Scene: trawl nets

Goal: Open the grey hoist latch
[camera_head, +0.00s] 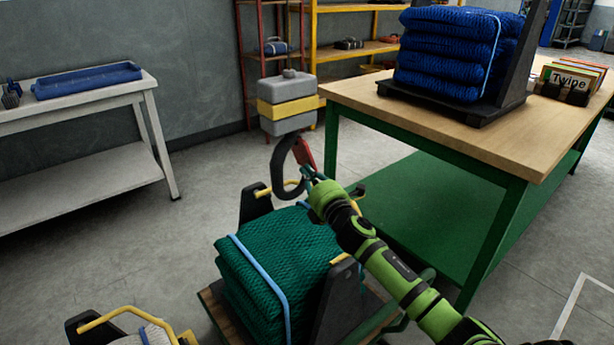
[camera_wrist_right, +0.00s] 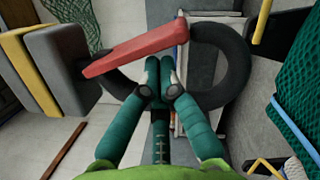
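The grey hoist (camera_head: 288,100) with a yellow band hangs left of the wooden-topped table. A dark hook (camera_head: 279,168) curves below it. The hoist's latch (camera_head: 305,154) is a red bar at the hook's mouth. In the right wrist view the latch (camera_wrist_right: 135,42) slants across the hook opening, with the hook (camera_wrist_right: 238,70) curving behind. My right gripper (camera_head: 309,174) is just below the latch; in its wrist view its teal fingertips (camera_wrist_right: 160,72) are together close to the latch's lower edge. I cannot tell whether they touch it. My left gripper is not in view.
A green net bundle (camera_head: 290,250) with a blue strap sits in a cradle with yellow handles beneath the hook. The table (camera_head: 450,115) holds a blue net stack (camera_head: 450,55) and a Twine box (camera_head: 570,80). A white bench (camera_head: 80,130) stands left, with open floor between.

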